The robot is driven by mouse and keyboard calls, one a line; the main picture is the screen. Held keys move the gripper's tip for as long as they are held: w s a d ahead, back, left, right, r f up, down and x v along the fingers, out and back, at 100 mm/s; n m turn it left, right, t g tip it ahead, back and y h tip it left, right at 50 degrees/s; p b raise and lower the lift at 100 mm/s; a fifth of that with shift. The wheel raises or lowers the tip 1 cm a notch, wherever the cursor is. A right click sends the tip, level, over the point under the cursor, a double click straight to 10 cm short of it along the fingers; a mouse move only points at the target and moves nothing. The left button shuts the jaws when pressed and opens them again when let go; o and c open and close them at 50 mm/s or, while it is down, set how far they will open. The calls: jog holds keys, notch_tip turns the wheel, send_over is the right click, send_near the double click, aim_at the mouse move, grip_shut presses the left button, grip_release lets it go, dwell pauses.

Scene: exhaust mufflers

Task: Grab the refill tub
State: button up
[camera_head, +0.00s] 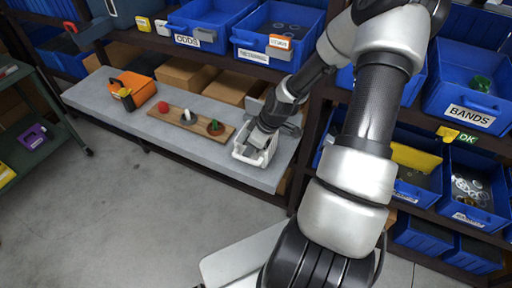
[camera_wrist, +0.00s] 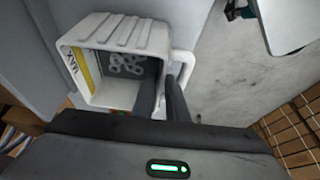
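The white tub (camera_head: 247,157), which I take for the refill tub, sits near the right end of the grey bench top. My gripper (camera_wrist: 164,92) has one dark finger inside the opening and one outside, by the handle. The fingers are close together with the tub's right wall between them. In the head view my gripper (camera_head: 259,139) reaches down into the tub, its fingertips mostly hidden.
A wooden board (camera_head: 186,123) with small coloured items lies left of the tub on the bench (camera_head: 105,97). An orange case (camera_head: 135,88) stands further left. Blue bins (camera_head: 275,38) fill the shelves behind and at right. The floor (camera_head: 130,210) in front is clear.

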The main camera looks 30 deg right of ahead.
grip_shut()
